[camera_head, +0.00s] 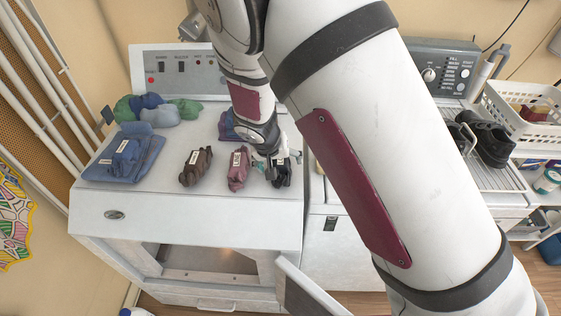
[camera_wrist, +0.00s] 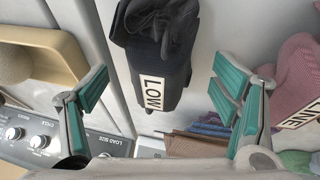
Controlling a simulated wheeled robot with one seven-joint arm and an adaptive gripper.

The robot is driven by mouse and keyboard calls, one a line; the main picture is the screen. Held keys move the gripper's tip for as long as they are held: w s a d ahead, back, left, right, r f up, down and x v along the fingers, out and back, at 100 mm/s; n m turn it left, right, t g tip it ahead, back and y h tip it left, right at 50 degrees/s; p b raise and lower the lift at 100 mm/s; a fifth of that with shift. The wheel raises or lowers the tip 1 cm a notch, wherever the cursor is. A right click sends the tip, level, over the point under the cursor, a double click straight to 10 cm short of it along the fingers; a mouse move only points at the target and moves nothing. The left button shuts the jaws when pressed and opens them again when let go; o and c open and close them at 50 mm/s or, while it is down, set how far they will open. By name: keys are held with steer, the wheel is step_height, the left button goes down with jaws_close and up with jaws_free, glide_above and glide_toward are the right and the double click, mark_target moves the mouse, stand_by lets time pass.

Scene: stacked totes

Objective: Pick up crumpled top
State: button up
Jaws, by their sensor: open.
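Several crumpled garments lie on the white machine top, and I cannot tell for sure which one is the crumpled top. A black bundle (camera_head: 283,177) with a "LOW" tag lies at the right edge; in the wrist view, this black bundle (camera_wrist: 158,50) sits between my open fingers. My gripper (camera_head: 270,166) is open and empty just above and beside it; in the wrist view, my gripper (camera_wrist: 165,90) has its teal pads apart. A pink bundle (camera_head: 237,172) lies just left of it, and the pink bundle (camera_wrist: 300,75) also shows at right in the wrist view.
A brown bundle (camera_head: 195,167) and folded blue clothes (camera_head: 112,165) lie further left. A green and blue pile (camera_head: 160,110) is behind. A blue-purple garment (camera_head: 228,127) is partly hidden by my arm. Dark shoes (camera_head: 490,140) stand on a rack at right.

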steer(key=shift+w+f, duration=0.1)
steer(key=shift+f, duration=0.15)
steer(key=c, duration=1.3)
steer(key=shift+c, duration=0.2)
steer(key=shift+r, duration=0.15)
